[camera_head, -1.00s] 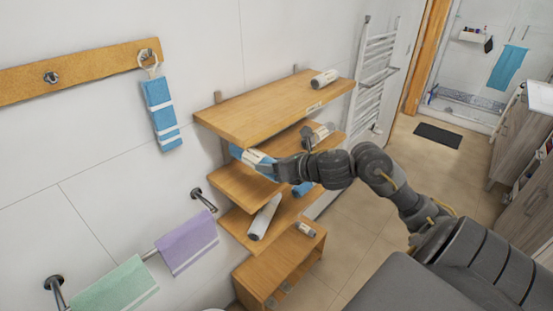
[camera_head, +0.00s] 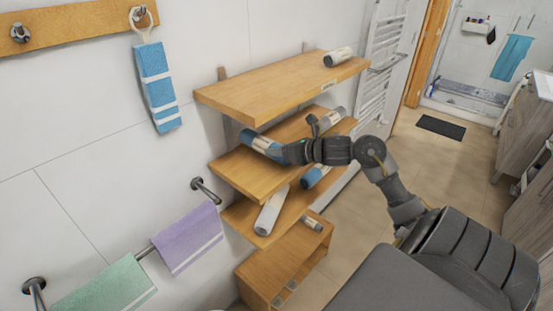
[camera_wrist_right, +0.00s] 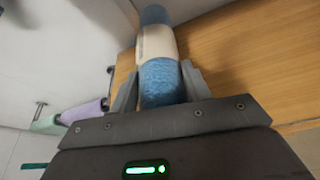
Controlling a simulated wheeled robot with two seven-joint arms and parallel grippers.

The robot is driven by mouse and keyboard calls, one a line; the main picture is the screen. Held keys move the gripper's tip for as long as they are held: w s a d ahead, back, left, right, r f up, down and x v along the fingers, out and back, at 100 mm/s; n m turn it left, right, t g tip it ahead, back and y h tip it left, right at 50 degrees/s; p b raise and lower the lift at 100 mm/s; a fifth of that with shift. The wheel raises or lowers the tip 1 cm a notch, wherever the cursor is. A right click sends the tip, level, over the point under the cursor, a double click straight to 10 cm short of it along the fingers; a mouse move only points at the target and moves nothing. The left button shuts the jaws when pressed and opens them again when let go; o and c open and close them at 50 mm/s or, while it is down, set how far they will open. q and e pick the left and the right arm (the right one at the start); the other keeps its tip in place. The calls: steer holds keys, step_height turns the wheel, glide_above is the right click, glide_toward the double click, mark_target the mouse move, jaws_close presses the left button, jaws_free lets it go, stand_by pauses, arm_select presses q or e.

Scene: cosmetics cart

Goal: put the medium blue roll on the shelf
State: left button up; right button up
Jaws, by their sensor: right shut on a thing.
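My right gripper (camera_head: 284,153) is shut on a blue roll (camera_head: 264,145) with a cream band. The roll points away from the gripper, between the top board (camera_head: 255,95) and the middle board (camera_head: 250,175) of the wooden shelf. In the right wrist view the blue roll (camera_wrist_right: 160,75) sits between the two fingers of the right gripper (camera_wrist_right: 158,88), with wood to its right. I cannot tell whether the roll touches the middle board. My left gripper is not in view.
A roll (camera_head: 338,57) lies on the top board and a grey-white one (camera_head: 334,117) on the middle board's right. A lower board holds a white roll (camera_head: 271,210) and another blue roll (camera_head: 316,176). A small roll (camera_head: 312,223) lies on the low cabinet (camera_head: 285,262). Towels hang left.

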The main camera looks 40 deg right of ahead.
step_height(320, 180, down, 2)
steer(key=shift+f, duration=0.1)
steer(key=shift+w+f, duration=0.1)
steer(key=shift+f, duration=0.1)
steer(key=shift+f+b, duration=0.15)
steer(key=shift+b, duration=0.3)
steer(key=o, duration=1.1)
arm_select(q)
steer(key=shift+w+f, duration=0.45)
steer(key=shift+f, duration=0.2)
arm_select(e)
steer(key=shift+o, duration=0.2)
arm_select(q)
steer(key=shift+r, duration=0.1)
